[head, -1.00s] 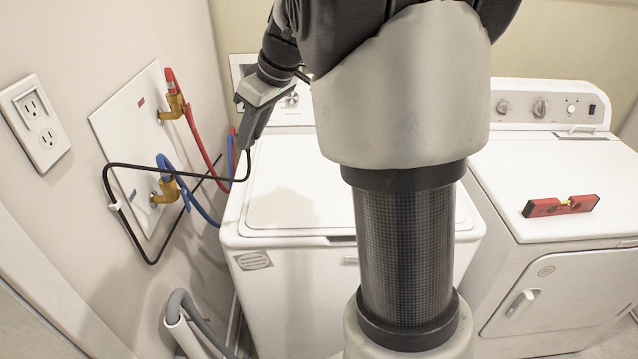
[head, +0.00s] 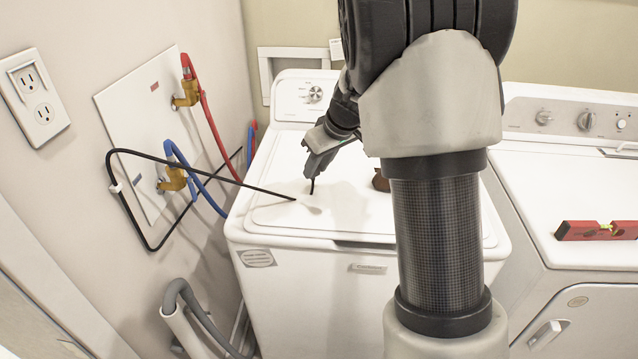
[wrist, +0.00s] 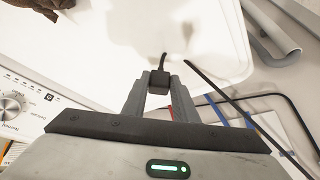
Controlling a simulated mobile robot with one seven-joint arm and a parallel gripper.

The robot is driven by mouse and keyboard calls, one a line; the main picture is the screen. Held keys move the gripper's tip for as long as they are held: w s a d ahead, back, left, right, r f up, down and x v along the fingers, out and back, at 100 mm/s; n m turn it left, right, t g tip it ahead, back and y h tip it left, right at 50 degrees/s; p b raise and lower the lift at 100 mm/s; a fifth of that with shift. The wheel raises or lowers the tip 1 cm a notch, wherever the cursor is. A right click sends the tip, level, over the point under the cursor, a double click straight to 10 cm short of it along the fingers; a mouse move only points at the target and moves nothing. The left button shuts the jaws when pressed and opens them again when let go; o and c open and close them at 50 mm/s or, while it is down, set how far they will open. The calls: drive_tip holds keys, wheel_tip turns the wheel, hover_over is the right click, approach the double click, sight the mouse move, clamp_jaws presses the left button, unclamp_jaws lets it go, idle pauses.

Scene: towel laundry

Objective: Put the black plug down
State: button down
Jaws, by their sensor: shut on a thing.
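My gripper (head: 315,170) is over the white lid of the left machine (head: 265,217), pointing down. In the wrist view its two fingers (wrist: 159,86) are shut on the black plug (wrist: 160,79), with a short black cord leading away from it. In the head view the fingers hide most of the plug, and only a dark cord end (head: 312,187) shows below them. The plug looks a little above the lid; I cannot tell whether it touches. A black cable (head: 215,174) runs from the wall clip out over the lid.
A brown object (head: 381,181) lies on the lid, partly behind my arm. A wall outlet (head: 36,97) is at the left. Red (head: 208,122) and blue (head: 205,190) hoses hang by the wall. A red level (head: 598,230) lies on the right machine. The lid's front left is clear.

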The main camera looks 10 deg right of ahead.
drive_tip(key=shift+f, duration=2.25)
drive_tip(key=shift+b, duration=0.3)
drive_tip(key=shift+f+b, duration=0.3)
drive_tip(key=shift+b, duration=0.15)
drive_tip(key=shift+f+b, duration=0.3)
drive_tip(key=shift+b, duration=0.15)
drive_tip(key=c, duration=1.4)
unclamp_jaws()
drive_tip(key=shift+r, duration=0.1)
